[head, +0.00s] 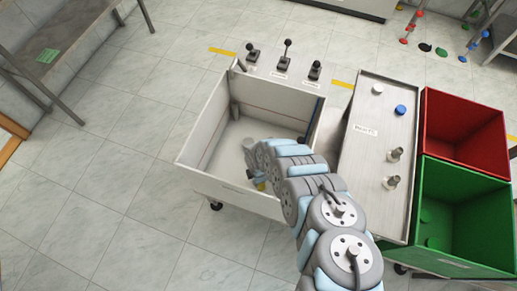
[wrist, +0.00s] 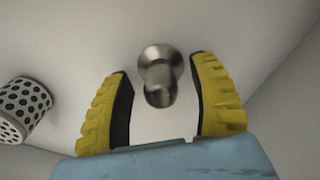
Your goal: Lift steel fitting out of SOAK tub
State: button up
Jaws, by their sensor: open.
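A steel fitting (wrist: 160,78) with a wide round flange and a narrower rounded stem shows in the wrist view, over the pale tub floor. My gripper (wrist: 163,92) is open, with one yellow ribbed finger on each side of the fitting. Gaps show between both fingers and the fitting, so it is not gripped. In the head view, my gripper (head: 261,186) is only a bit of yellow inside the white open tub (head: 232,191), low near its front wall. My arm hides the fitting there. I cannot read the tub's label.
Levers (head: 284,60) stand behind the tub. A steel tray (head: 372,150) with caps and fittings, a red bin (head: 463,125) and a green bin (head: 462,212) are at right.

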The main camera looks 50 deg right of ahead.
jog(key=shift+a+f, duration=0.1)
jog(key=shift+f, duration=0.35)
jog(key=shift+s, duration=0.1)
grip_shut()
jog(key=shift+r, duration=0.1)
jog(key=shift+r+p, duration=1.9)
jog(key=shift+r, duration=3.1)
notch_tip(320, 180, up, 32)
jog(key=p, duration=3.1)
jog(key=shift+r+p, duration=0.15)
jog(key=shift+p, duration=0.25)
